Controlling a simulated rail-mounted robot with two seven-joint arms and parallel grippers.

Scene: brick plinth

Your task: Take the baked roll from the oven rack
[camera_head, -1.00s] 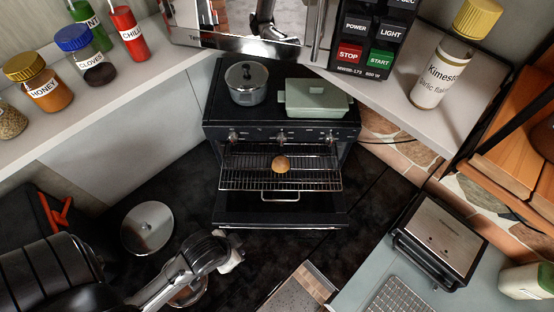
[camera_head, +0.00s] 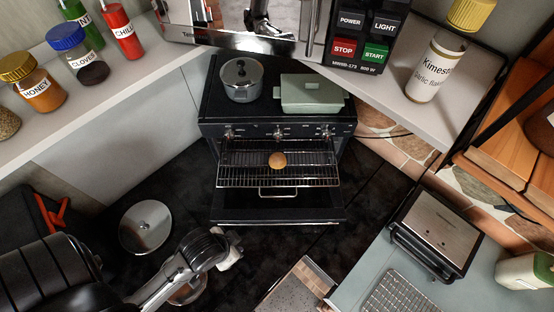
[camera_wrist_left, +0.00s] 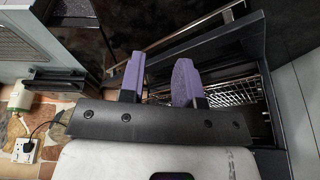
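The baked roll (camera_head: 278,160) is a small round tan bun on the wire oven rack (camera_head: 310,176), which is pulled out of the black oven (camera_head: 240,131). My left gripper (camera_head: 231,250) is in front of the oven to the lower left, apart from the rack and the roll; its fingertips are hard to make out there. In the left wrist view, its two purple fingers (camera_wrist_left: 160,64) stand apart with nothing between them. Part of the rack (camera_wrist_left: 236,90) shows beyond them, but the roll does not. My right gripper is not in view.
The oven door (camera_head: 280,211) is folded down below the rack. A metal pot (camera_head: 241,82) and a green casserole dish (camera_head: 311,95) stand on the oven top. A sandwich press (camera_head: 437,228) sits on the right counter. The dark floor before the oven is partly clear.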

